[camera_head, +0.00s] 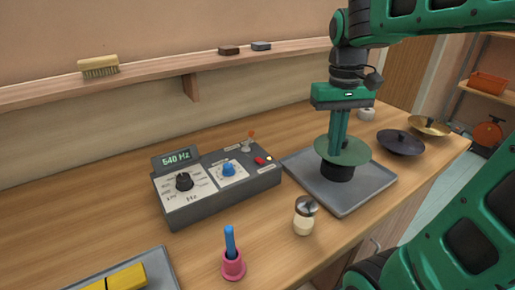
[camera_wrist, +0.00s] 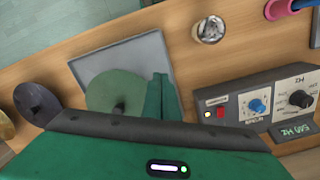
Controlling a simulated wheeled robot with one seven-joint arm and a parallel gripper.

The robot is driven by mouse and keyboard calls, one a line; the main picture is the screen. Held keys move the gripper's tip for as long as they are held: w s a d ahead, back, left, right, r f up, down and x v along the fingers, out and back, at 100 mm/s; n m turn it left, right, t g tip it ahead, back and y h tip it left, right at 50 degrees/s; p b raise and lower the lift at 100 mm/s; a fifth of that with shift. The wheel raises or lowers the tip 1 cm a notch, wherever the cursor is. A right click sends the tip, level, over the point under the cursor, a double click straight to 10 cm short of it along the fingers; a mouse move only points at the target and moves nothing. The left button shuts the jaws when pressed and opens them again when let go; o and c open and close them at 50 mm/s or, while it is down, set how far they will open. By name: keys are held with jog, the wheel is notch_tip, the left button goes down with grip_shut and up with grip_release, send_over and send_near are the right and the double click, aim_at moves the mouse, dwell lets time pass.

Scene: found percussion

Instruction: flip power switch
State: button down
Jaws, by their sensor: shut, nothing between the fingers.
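I cannot tell which of the two is the power switch. In the wrist view the box (camera_wrist: 262,102) is at the right, with the red part (camera_wrist: 221,112) on its near end. My gripper (camera_head: 337,152) is shut and empty, pointing down at a green disc (camera_head: 345,150), right of the box.
The green disc sits on a dark stand in a grey tray (camera_head: 378,183). A metal-topped shaker (camera_head: 304,214), a pink holder with a blue handle (camera_head: 232,262) and a yellow block (camera_head: 122,280) are in front. Dark (camera_head: 400,143) and brass (camera_head: 428,127) cymbals stand right. A wall shelf runs behind.

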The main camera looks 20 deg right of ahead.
jog(key=w+a+r+n, duration=0.2)
jog(key=w+a+r, duration=0.2)
jog(key=w+a, duration=0.3)
notch_tip(320, 180, up, 4)
jog(key=f+n+g, duration=0.1)
jog(key=n, duration=0.2)
send_over(262, 160)
jog(key=w, duration=0.3)
jog(key=shift+s+a+r, duration=0.15)
jog(key=shift+a+r, duration=0.1)
jog(key=shift+a, duration=0.1)
jog(key=shift+f, duration=0.1)
jog(key=f, duration=0.4)
jog(key=s+f, duration=0.1)
jog(key=f, duration=0.4)
jog(key=s+f, duration=0.1)
jog(key=f, duration=0.3)
jog(key=shift+s+d+f, duration=0.1)
jog(key=shift+d+f, duration=0.15)
jog(key=shift+f, duration=0.1)
